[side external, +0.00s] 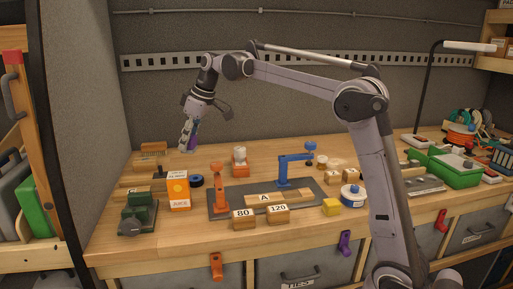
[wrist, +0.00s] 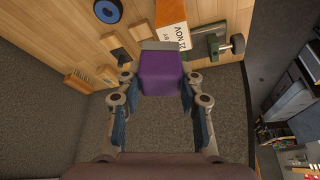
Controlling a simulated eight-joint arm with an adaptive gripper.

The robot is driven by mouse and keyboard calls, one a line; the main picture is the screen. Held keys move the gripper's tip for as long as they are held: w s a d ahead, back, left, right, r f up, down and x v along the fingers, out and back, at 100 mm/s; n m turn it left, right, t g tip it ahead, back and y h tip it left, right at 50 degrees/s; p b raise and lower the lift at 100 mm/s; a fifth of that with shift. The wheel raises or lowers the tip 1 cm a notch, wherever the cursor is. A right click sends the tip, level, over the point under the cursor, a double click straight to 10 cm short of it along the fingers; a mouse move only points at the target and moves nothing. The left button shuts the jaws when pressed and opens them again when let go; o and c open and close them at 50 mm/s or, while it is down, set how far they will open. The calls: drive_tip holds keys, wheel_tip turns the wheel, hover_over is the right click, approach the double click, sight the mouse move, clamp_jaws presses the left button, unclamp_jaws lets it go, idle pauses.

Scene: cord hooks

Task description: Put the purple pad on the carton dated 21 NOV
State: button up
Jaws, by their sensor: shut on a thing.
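My gripper (wrist: 160,108) is shut on the purple pad (wrist: 161,74), which shows as a purple block between the two fingers in the wrist view. In the side external view my gripper (side external: 188,139) hangs fingers-down above the back left of the bench, with a sliver of the pad (side external: 195,134) showing. The carton (side external: 178,192) is orange with a white top and stands upright at the bench's left. In the wrist view its white face (wrist: 171,37) reads 21 NOV, just beyond the pad. The pad is apart from the carton, behind and above it.
A green vice (side external: 137,214) stands in front-left of the carton. A blue-and-black roll (side external: 196,181) lies close to its right. A brush (side external: 152,149) is at the back left. An orange clamp (side external: 218,190) and number blocks (side external: 244,217) stand to the right.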

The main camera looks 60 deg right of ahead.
drive_tip(key=a+f, duration=0.1)
drive_tip(key=w+a, duration=0.1)
drive_tip(key=w+a+f, duration=0.1)
drive_tip(key=shift+w+a+f, duration=0.25)
drive_tip(key=shift+a+f, duration=0.05)
drive_tip(key=shift+f, duration=2.05)
drive_tip(key=shift+f, duration=0.15)
drive_tip(key=o, duration=1.1)
drive_tip(key=shift+o, duration=0.2)
